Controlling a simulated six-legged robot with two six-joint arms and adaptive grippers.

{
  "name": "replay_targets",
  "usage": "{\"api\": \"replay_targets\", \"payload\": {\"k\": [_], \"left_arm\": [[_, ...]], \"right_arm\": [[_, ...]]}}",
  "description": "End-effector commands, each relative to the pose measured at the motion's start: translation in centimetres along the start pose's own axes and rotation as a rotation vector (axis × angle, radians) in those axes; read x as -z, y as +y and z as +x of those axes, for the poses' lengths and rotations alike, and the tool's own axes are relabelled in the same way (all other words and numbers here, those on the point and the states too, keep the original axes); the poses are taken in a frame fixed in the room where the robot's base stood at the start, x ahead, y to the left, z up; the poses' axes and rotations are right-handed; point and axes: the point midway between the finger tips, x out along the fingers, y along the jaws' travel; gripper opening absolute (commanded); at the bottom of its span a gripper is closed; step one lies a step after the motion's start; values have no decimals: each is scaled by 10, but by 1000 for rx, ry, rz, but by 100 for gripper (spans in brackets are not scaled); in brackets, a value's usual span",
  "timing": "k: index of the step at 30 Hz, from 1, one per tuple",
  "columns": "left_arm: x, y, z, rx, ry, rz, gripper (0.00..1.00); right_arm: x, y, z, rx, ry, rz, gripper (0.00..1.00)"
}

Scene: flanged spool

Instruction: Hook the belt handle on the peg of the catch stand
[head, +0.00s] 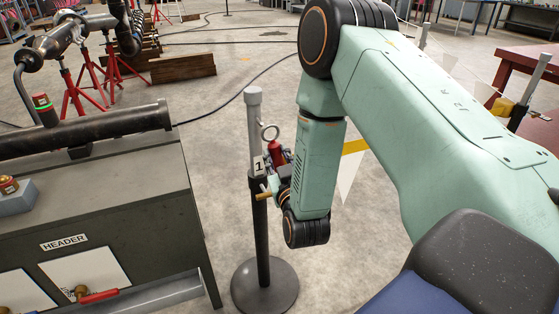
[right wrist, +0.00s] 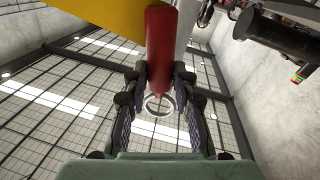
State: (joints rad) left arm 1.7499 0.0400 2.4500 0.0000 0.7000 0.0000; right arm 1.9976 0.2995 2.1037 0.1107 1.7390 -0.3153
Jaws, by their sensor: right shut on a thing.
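The catch stand (head: 261,222) is a dark upright post on a round base, with a grey top and a label "1". My right gripper (head: 279,168) is beside the post, partly hidden by my arm, and shut on the red belt handle (head: 276,154). A pale ring (head: 269,132) shows at the handle's upper end, close to the post. In the right wrist view the red handle (right wrist: 159,45) lies between the fingers, with the ring (right wrist: 158,107) between them. My left gripper is not in view.
Yellow belt (head: 355,147) with a white pennant (head: 348,178) shows behind my right arm. Another post (head: 530,88) stands at the right by a red table. A bench marked HEADER (head: 110,205) stands close left of the stand.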

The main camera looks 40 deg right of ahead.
Motion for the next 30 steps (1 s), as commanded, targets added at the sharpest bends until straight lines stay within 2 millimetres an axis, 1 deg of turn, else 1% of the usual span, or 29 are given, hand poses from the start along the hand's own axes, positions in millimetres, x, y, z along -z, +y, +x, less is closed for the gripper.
{"api": "replay_targets", "payload": {"k": [6,30], "left_arm": [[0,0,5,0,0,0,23],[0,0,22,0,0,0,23]], "right_arm": [[-1,-2,13,-1,2,0,0],[-4,-9,53,0,2,0,0]]}}
